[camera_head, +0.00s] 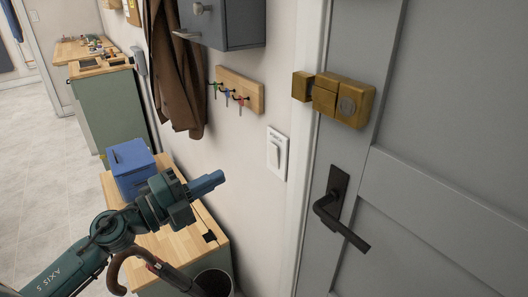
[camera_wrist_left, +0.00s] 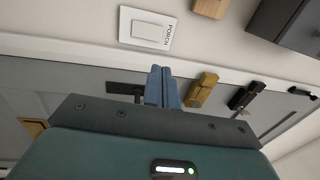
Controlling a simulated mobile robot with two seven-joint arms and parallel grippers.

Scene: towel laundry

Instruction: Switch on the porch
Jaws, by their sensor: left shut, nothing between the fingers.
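The porch switch (camera_head: 277,152) is a white rocker in a white plate on the wall, just left of the door frame. In the left wrist view the switch (camera_wrist_left: 147,28) shows with a "PORCH" label on its plate. My left gripper (camera_head: 221,177) is shut and empty, with its blue fingers pointing right toward the wall. It is to the left of the switch and lower in the head view, apart from it. The left wrist view shows the blue fingertips (camera_wrist_left: 158,72) together, below the switch in the picture. My right gripper is not in view.
A grey door (camera_head: 440,130) with a brass lock (camera_head: 343,100) and black handle (camera_head: 338,212) stands at right. A key rack (camera_head: 240,90), brown coat (camera_head: 172,75) and grey cabinet (camera_head: 238,22) are on the wall. A blue box (camera_head: 129,168) sits on a wooden-topped cabinet (camera_head: 170,241).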

